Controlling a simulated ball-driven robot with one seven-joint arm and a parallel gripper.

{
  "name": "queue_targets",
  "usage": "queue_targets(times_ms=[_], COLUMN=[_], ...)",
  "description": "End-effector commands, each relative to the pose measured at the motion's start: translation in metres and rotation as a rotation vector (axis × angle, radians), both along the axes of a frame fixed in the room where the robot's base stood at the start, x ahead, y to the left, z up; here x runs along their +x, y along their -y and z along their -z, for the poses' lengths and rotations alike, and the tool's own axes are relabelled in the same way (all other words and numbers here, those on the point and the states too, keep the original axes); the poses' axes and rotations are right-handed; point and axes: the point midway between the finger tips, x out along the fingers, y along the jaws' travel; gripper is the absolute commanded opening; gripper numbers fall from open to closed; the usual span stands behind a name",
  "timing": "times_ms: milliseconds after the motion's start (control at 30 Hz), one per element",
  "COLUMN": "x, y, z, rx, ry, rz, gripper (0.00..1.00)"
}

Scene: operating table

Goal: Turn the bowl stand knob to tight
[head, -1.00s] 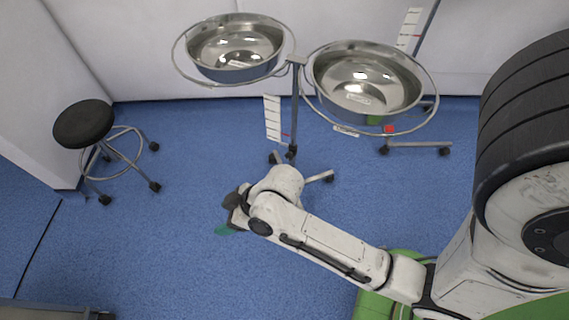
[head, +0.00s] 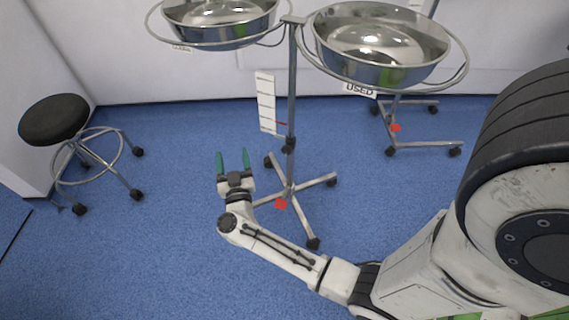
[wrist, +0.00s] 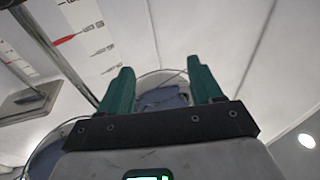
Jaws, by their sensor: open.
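The bowl stand is a grey upright pole (head: 292,90) on a wheeled base, carrying two steel bowls, the left bowl (head: 222,30) and the right bowl (head: 376,50). A small black knob (head: 288,146) sits low on the pole, below a white scale card (head: 266,103) with a red mark. The scale card also shows in the wrist view (wrist: 82,22), beside the pole (wrist: 62,52). My gripper (head: 233,158) is open and empty, its green fingers pointing up, left of the knob and apart from it. In the wrist view, my gripper (wrist: 163,85) has nothing between its fingers.
A black stool (head: 54,119) stands at the left. A second wheeled base (head: 396,128) stands behind at the right. One leg (head: 305,222) of the bowl stand reaches close to my arm.

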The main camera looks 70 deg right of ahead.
Motion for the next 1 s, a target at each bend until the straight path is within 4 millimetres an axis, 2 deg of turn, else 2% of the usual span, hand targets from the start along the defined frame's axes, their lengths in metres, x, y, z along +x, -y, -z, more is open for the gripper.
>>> queue_targets(times_ms=[33, 100, 200, 300, 400, 567, 1000], x=[-0.014, -0.037, -0.064, -0.085, -0.096, -0.100, -0.103], y=[0.012, 0.024, 0.032, 0.035, 0.035, 0.044, 0.119], z=[0.029, 0.053, 0.080, 0.097, 0.105, 0.107, 0.108], rx=[0.011, 0.030, 0.058, 0.083, 0.097, 0.102, 0.101], ry=[-0.025, -0.070, -0.137, -0.191, -0.222, -0.232, -0.228], rz=[0.110, 0.257, 0.425, 0.541, 0.601, 0.623, 0.620], gripper=[0.65, 0.65, 0.65, 0.65, 0.65, 0.65, 0.65])
